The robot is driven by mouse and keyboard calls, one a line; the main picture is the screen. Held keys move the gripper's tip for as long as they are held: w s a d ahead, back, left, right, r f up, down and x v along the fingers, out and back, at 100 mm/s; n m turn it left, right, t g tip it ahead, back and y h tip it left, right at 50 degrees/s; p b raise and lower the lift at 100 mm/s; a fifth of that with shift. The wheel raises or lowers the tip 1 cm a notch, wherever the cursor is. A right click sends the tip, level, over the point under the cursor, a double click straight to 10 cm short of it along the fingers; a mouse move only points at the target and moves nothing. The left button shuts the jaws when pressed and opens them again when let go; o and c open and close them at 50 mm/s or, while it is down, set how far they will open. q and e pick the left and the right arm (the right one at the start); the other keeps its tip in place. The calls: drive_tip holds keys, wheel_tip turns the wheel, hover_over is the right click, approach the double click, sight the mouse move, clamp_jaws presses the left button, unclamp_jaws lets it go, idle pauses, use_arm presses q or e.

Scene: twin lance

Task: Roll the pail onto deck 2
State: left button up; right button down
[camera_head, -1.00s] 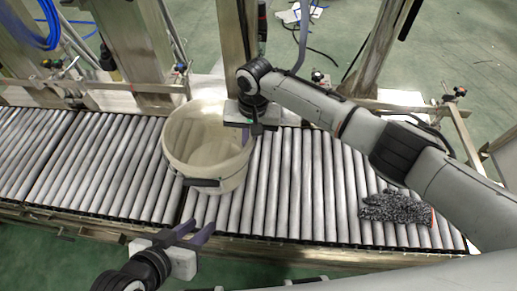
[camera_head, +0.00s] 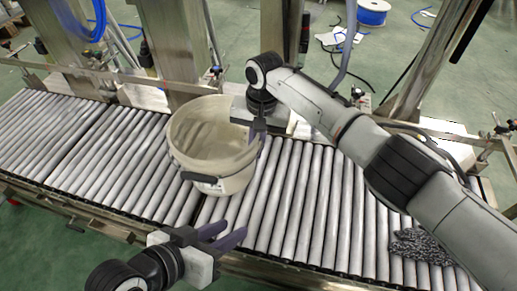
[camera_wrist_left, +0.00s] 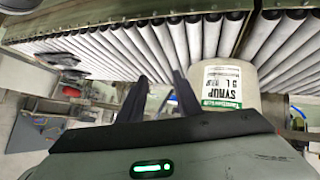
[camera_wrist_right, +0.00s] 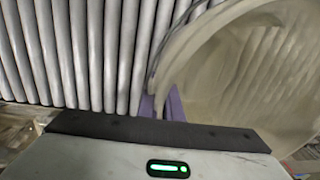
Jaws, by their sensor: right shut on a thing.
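The pail (camera_head: 222,184) is a cream open tub with a dark handle grip. It stands upright on the roller conveyor (camera_head: 300,200), near a seam between roller sections. Its green and white "SYRUP 5 L" label shows in the left wrist view (camera_wrist_left: 225,88). My right gripper (camera_head: 258,137) is shut on the pail's right rim; the right wrist view shows its fingers (camera_wrist_right: 160,106) at that rim. My left gripper (camera_head: 226,234) is open and empty, in front of the pail and apart from it. I cannot tell which section is deck 2.
A grey speckled glove (camera_head: 416,246) lies on the rollers at the right. Metal posts and a rail stand along the conveyor's far side. Rollers left of the pail and between pail and glove are clear. A blue spool (camera_head: 373,12) is on the floor behind.

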drive_tip(key=shift+d, duration=0.1)
drive_tip(key=c, duration=1.9)
unclamp_jaws()
drive_tip(key=shift+o, duration=0.2)
